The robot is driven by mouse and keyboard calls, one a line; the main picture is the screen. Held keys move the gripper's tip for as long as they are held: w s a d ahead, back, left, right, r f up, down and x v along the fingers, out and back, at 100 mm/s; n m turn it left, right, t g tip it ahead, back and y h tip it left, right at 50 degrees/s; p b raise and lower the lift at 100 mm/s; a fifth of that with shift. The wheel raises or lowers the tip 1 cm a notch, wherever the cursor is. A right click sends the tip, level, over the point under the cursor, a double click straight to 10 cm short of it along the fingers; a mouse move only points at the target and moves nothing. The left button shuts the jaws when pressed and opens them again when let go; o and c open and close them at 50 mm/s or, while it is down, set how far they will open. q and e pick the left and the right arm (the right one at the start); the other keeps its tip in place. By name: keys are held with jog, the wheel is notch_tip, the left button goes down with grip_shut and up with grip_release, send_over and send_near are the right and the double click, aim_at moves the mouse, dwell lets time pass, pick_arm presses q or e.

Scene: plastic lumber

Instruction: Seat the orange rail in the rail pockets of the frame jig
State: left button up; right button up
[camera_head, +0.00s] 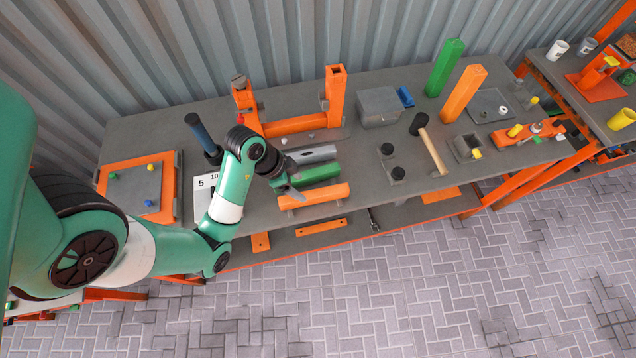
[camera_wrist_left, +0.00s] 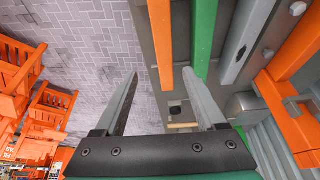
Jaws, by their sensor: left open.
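The orange rail (camera_head: 314,196) lies on the grey bench near its front edge, in front of a green rail (camera_head: 316,173) and a grey rail (camera_head: 312,154). An orange U-shaped structure with two uprights (camera_head: 290,125), which looks like the frame jig, stands behind them; its rail pockets cannot be made out. My left gripper (camera_head: 288,187) is open and empty by the left ends of the orange and green rails. In the left wrist view the open fingers (camera_wrist_left: 160,74) spread on either side of the orange rail's line (camera_wrist_left: 161,40). My right gripper is not in view.
A lower shelf holds orange pieces (camera_head: 321,227).

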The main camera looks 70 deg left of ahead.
aim_at(313, 194)
pick_arm(q)
jog(key=shift+a+r, duration=0.15)
jog(key=shift+a, duration=0.2)
jog(key=b+x, duration=0.6)
jog(key=shift+s+b, duration=0.1)
jog(key=shift+b, duration=0.25)
jog(key=shift+f, duration=0.3)
jog(key=shift+r, duration=0.1)
jog(key=b+x, duration=0.3)
jog(key=x, duration=0.2)
jog(key=shift+w+b, duration=0.3)
jog(key=shift+b, duration=0.05)
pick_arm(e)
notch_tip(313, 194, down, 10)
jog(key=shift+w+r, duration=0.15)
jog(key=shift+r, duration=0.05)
pick_arm(q)
jog(key=shift+c, duration=0.3)
grip_shut()
